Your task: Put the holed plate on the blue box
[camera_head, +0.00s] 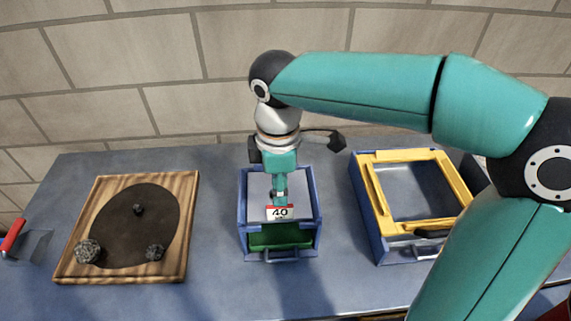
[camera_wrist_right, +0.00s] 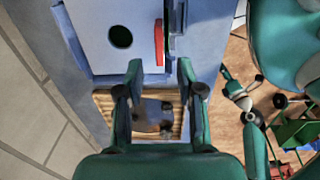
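The holed plate (camera_head: 307,190) is pale grey and lies over the rear part of the blue box (camera_head: 242,222) in the middle of the table. A red and white tag marked 40 (camera_head: 280,214) is at its front. In the right wrist view the plate (camera_wrist_right: 95,42) shows a dark round hole, with the tag's red strip beside it. My right gripper (camera_head: 280,198) points down over the plate, just behind the tag. Its fingers (camera_wrist_right: 160,68) are apart in the wrist view, with nothing visibly clamped. Contact with the plate cannot be told. My left gripper is not in view.
A wooden board (camera_head: 70,250) with a dark disc and several rocks lies at left, near a red-handled tool (camera_head: 13,234). A second blue box with a yellow frame (camera_head: 377,195) stands at right. The table between board and middle box is clear. A brick wall is behind.

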